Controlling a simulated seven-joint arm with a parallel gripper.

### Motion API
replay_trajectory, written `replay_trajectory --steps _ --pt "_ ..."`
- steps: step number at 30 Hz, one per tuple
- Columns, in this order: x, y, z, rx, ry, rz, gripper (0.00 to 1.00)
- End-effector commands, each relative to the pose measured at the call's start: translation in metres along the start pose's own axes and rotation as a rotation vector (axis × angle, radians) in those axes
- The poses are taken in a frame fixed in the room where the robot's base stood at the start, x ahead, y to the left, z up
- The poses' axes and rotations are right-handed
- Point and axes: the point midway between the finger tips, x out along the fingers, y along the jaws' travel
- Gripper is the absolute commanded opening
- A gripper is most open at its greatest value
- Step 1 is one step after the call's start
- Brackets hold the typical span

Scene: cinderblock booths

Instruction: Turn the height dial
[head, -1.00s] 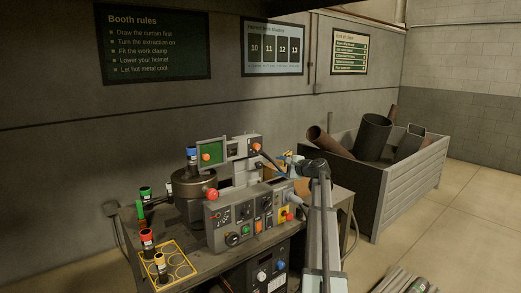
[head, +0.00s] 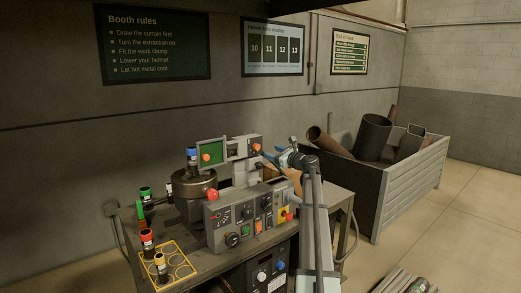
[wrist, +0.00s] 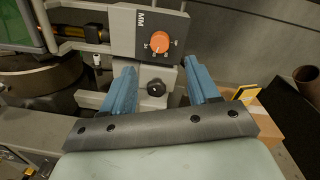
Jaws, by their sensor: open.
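An orange dial (wrist: 160,41) sits on a grey plate marked MM in the wrist view. In the head view it shows as a small orange knob (head: 256,147) on the upper right of the machine. A black knob (wrist: 156,88) sits on a grey block below it. My gripper (wrist: 163,72) is open, its two blue fingers spread apart and nothing between them. In the picture the fingertips lie below the orange dial, either side of the black knob's column. In the head view my gripper (head: 271,157) is just right of the dial; I cannot tell the exact gap.
A grey control panel (head: 246,222) with knobs and switches stands at the bench front. A dark round pot (head: 194,184) and green screen (head: 211,153) are to the left. A cardboard box (wrist: 262,125) is close right of my fingers. A metal scrap bin (head: 405,190) stands further right.

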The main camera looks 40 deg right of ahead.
Motion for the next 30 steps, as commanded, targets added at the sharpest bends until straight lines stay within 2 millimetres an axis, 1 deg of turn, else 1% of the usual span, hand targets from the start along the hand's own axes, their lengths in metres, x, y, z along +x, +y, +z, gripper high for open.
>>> replay_trajectory --steps 1,6,12,15,21,30 --pt "0.013 -0.001 0.000 0.000 0.000 0.002 0.60" --pt "0.042 -0.001 0.000 -0.001 0.000 0.001 0.60" --pt "0.071 -0.001 0.000 -0.001 -0.001 0.001 0.60" --pt "0.082 -0.001 0.000 -0.001 -0.001 0.000 0.60" --pt "0.092 0.000 0.000 -0.002 -0.001 -0.001 0.60" --pt "0.093 0.000 0.000 -0.002 -0.001 -0.001 0.60"
